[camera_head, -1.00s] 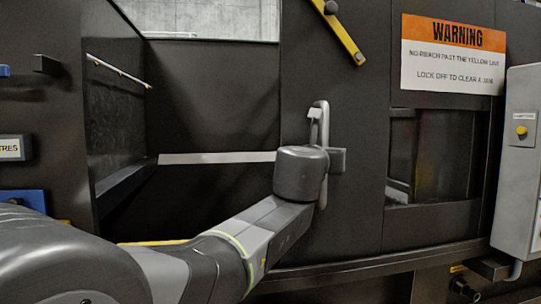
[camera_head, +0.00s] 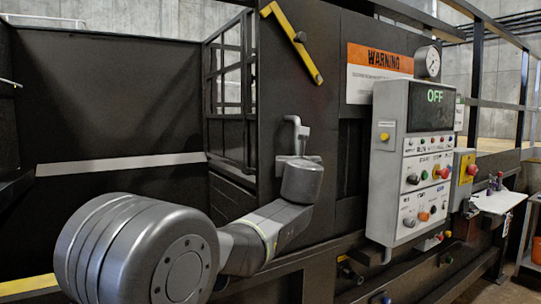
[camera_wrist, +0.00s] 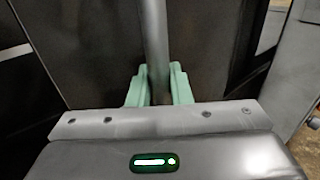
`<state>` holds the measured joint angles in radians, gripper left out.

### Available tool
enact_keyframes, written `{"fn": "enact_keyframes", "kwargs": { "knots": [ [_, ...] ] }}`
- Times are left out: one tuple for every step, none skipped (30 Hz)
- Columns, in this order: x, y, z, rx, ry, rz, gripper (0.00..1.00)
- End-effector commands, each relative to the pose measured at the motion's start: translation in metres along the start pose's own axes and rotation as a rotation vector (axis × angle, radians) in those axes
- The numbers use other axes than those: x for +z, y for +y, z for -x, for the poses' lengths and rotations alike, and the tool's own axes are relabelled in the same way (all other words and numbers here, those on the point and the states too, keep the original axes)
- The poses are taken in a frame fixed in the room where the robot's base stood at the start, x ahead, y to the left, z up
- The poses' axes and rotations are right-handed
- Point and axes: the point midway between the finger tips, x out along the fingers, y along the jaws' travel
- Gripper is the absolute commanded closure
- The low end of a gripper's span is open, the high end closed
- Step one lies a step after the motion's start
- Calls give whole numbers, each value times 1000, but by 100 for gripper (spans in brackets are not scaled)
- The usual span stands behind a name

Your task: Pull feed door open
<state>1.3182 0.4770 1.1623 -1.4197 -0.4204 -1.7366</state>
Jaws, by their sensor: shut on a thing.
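The feed door (camera_head: 277,85) is a dark upright panel in the middle of the head view, with a yellow latch bar (camera_head: 292,42) at its top. Its grey upright handle (camera_head: 295,135) stands on the panel's face. My gripper (camera_head: 298,158) is at the lower part of the handle. In the wrist view the handle shows as a round grey bar (camera_wrist: 154,40) running down between my pale green fingers (camera_wrist: 159,90), which are shut on it. The contact is partly hidden in the head view. How far the door stands open is hard to tell.
A dark chamber (camera_head: 110,100) with a pale stripe lies to the left, with a barred frame (camera_head: 229,75) beside the panel. To the right are a warning sign (camera_head: 378,71), a grey control box (camera_head: 412,165) reading OFF, a gauge (camera_head: 427,62) and a small white shelf (camera_head: 497,200).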

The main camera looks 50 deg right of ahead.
Motion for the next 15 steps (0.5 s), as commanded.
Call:
{"fn": "enact_keyframes", "kwargs": {
  "knots": [
    [6,-13,-7,-4,-1,0,100],
    [6,-18,-11,-3,-2,0,100],
    [6,-24,-16,-2,-2,0,100],
    [6,-29,-19,-2,-2,0,100],
    [6,-33,-21,-3,-2,0,100],
    [5,-38,-25,-3,-2,0,100],
    [5,-41,-27,-2,-3,0,100],
    [5,-44,-29,-1,-2,0,100],
    [4,-48,-32,0,-3,0,100],
    [4,-50,-33,0,-3,0,100],
    [4,-52,-35,0,-3,0,100],
    [4,-54,-36,0,-3,0,100],
    [3,-56,-37,0,-3,-1,100],
    [3,-57,-38,0,-3,-1,100],
    [3,-58,-39,0,-3,0,100]
  ]
}}
